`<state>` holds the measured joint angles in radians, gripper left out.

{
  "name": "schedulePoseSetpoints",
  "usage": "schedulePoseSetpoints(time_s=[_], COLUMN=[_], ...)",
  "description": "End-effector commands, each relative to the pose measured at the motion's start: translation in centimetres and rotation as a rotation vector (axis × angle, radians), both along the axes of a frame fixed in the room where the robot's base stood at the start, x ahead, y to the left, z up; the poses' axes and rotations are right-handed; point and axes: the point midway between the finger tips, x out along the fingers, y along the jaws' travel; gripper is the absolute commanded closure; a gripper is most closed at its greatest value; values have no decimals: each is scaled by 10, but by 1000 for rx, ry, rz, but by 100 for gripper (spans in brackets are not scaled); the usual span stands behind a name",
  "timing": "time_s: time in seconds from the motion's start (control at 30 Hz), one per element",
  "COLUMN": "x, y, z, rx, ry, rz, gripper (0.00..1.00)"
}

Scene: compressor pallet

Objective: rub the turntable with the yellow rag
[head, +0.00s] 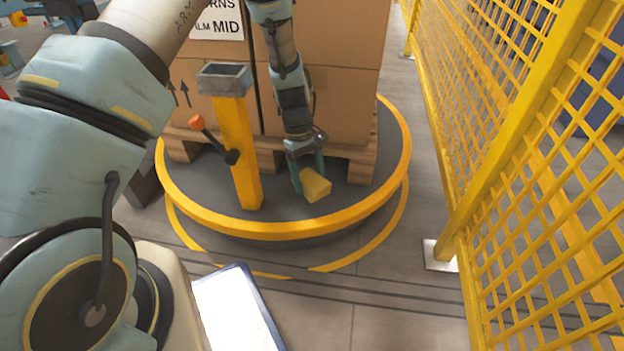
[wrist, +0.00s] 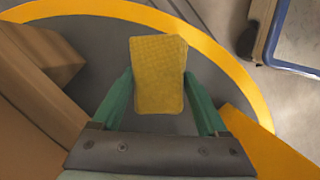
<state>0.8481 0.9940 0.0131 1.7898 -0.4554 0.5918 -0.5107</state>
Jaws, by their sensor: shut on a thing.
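The turntable (head: 225,208) is a round dark grey platform with a yellow rim, and it bears a wooden pallet with large cardboard boxes. My gripper (head: 308,182) points down over the front part of the turntable, in front of the pallet. It is shut on the yellow rag (head: 315,186), a folded block that sits between the green fingers. In the wrist view the rag (wrist: 158,75) is held between the fingertips, with the grey turntable surface (wrist: 105,50) behind it. I cannot tell whether the rag touches the surface.
A yellow post (head: 238,150) with a grey top and an orange-knobbed lever (head: 197,122) stands left of my gripper. Cardboard boxes (head: 340,70) on the pallet (head: 360,165) rise close behind it. A yellow mesh fence (head: 450,150) runs along the right. Bare floor lies between turntable and fence.

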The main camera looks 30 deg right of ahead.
Motion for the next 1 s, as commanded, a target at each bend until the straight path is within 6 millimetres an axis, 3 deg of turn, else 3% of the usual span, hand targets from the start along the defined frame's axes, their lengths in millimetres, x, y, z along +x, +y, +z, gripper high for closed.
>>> schedulePoseSetpoints(time_s=[0.03,0.27,0.73,1.0], x=[1,5,5,5], y=[1,4,5,5], z=[10,28,33,76], rx=[0,-1,0,0], ry=[0,1,0,0], rz=[0,1,0,0], gripper=[76,76,76,76])
